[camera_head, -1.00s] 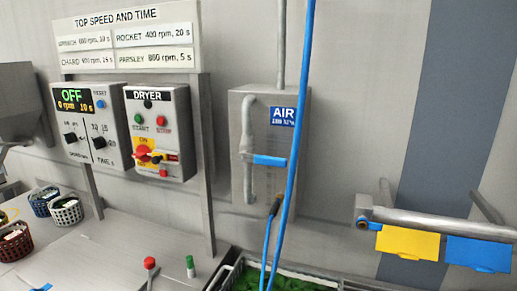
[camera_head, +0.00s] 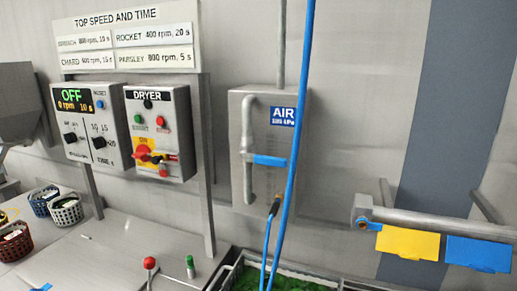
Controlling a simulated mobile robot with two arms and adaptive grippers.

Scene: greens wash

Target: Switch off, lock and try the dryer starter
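The dryer starter is a grey box (camera_head: 178,110) labelled DRYER, mounted on posts in the head view. It has a black knob at the top, a green button (camera_head: 138,118) and a red button (camera_head: 160,120). Below them a red rotary handle (camera_head: 143,152) sits on a yellow plate marked ON. A small dark and red item is beside the handle at its lower right; whether it is a lock is too small to tell. Neither gripper is in view.
Left of the starter is a speed panel (camera_head: 84,128) reading OFF, 0 rpm, 10 s. An AIR box (camera_head: 270,175) with blue hoses stands right. Yellow and blue flaps (camera_head: 408,242) hang right.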

